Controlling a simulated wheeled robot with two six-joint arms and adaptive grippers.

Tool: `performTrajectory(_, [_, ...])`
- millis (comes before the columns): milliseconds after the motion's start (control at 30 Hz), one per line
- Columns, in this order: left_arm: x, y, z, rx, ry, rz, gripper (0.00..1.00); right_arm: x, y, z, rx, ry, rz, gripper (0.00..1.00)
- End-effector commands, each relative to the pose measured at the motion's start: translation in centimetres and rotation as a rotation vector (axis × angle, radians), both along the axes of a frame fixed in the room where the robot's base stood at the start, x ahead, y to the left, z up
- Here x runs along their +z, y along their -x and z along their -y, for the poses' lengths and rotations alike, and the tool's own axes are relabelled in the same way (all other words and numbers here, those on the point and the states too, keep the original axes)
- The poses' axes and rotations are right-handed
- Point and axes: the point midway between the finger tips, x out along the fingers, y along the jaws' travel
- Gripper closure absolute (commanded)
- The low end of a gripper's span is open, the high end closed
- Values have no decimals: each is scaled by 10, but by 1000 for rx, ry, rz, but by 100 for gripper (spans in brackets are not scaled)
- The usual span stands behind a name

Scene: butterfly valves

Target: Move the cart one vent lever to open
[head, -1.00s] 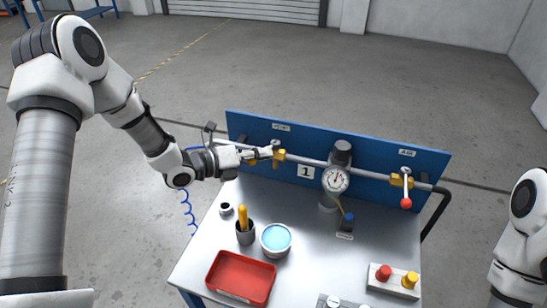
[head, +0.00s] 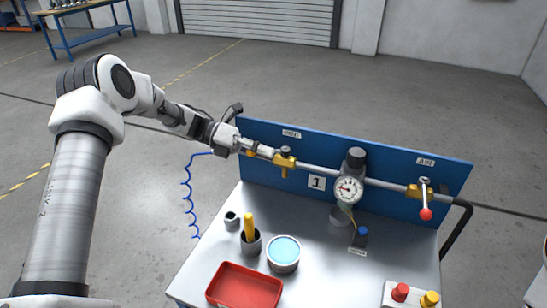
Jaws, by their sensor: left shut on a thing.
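The vent valve (head: 285,160) is a yellow body on the grey pipe, below a small label (head: 291,134) on the blue panel of cart one. My left gripper (head: 250,149) is just left of this valve, at the pipe, and is shut on the vent lever. The lever is mostly hidden by the gripper, and its exact angle is hard to tell. The other valve (head: 420,191), under the AIR label, has a lever with a red ball (head: 426,213) hanging down. My right gripper is not in view.
A round gauge (head: 348,190) stands mid-pipe beside the number 1 plate (head: 317,182). On the cart top (head: 320,262) are a red tray (head: 244,287), a blue-topped bowl (head: 283,254), a dark cup (head: 251,243) and a button box (head: 411,297). A blue hose (head: 187,190) hangs left.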

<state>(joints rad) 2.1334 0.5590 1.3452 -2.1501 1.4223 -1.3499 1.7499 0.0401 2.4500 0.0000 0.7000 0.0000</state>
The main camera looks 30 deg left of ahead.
Motion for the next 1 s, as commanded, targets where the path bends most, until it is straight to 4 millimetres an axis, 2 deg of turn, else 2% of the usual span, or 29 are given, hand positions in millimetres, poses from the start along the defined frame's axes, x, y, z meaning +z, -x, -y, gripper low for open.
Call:
performTrajectory(167, [0,2,-7,-11,-1,-1,100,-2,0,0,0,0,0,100])
performTrajectory(500, [1,2,-7,-13,0,1,100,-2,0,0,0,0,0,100])
performTrajectory(533, [1,2,-7,-13,0,1,86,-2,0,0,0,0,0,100])
performTrajectory(600, [1,2,-7,-13,0,1,64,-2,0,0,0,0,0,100])
performTrajectory(1000, [0,2,-7,-14,0,0,64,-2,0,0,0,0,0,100])
